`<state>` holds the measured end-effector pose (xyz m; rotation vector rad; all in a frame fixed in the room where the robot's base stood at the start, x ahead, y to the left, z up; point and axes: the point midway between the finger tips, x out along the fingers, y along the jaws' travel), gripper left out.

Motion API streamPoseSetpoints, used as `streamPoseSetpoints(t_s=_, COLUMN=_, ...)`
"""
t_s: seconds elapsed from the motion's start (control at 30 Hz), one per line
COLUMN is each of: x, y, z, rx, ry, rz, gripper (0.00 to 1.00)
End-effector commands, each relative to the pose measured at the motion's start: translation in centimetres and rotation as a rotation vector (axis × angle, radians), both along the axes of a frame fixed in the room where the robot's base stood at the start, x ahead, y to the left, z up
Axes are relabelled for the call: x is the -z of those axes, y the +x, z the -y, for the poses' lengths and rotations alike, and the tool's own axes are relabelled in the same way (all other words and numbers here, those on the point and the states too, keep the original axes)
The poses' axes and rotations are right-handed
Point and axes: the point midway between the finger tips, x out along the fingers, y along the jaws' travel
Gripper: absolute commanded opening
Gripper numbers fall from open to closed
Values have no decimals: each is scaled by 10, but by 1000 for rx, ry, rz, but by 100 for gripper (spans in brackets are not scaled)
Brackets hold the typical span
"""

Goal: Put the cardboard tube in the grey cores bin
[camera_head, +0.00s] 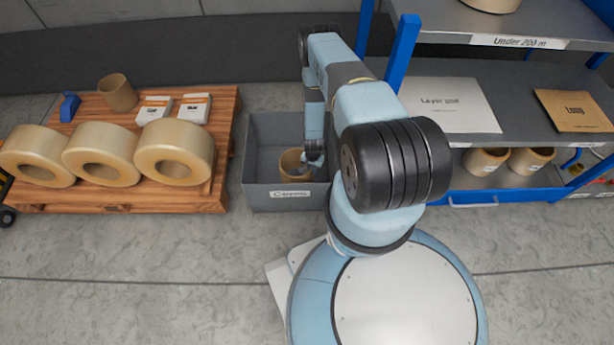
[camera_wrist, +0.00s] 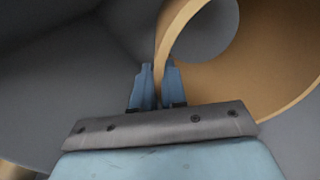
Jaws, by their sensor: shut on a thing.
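The cardboard tube (camera_head: 290,163) is a tan hollow ring inside the grey cores bin (camera_head: 257,201), whose front label seems to read "Cores". My gripper (camera_head: 313,158) reaches down into the bin at the tube's right side, partly hidden by my arm. In the wrist view my gripper (camera_wrist: 158,88) is shut on the tube's wall, one blue finger on each side of the rim. The tube (camera_wrist: 285,60) fills the upper right there, with grey showing through its hole. I cannot tell whether the tube touches the bin floor.
A wooden pallet (camera_head: 120,199) on the left holds several large tape rolls, a tan core (camera_head: 118,93), small white boxes and a blue item (camera_head: 69,106). A blue-framed shelf (camera_head: 405,45) with grey decks stands on the right. The floor in front is clear.

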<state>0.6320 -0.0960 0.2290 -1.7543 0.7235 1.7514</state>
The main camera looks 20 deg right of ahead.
Motion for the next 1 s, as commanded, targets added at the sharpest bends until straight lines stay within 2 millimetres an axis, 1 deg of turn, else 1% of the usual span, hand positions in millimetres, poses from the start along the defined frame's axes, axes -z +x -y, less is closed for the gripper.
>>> streamPoseSetpoints(t_s=0.03, x=7, y=0, z=0, rx=0, ry=-1, rz=1, gripper=0)
streamPoseSetpoints(t_s=0.1, x=13, y=0, z=0, rx=0, ry=-1, rz=1, gripper=0)
streamPoseSetpoints(t_s=0.27, x=21, y=0, z=0, rx=-1, ry=-1, rz=1, gripper=0)
streamPoseSetpoints(t_s=0.5, x=50, y=0, z=0, rx=-2, ry=0, rz=0, gripper=0)
streamPoseSetpoints(t_s=0.6, x=57, y=0, z=0, rx=-2, ry=-1, rz=1, gripper=0)
streamPoseSetpoints(t_s=0.97, x=60, y=1, z=0, rx=-2, ry=-1, rz=1, gripper=0)
streamPoseSetpoints(t_s=1.0, x=60, y=0, z=0, rx=-2, ry=-1, rz=1, gripper=15)
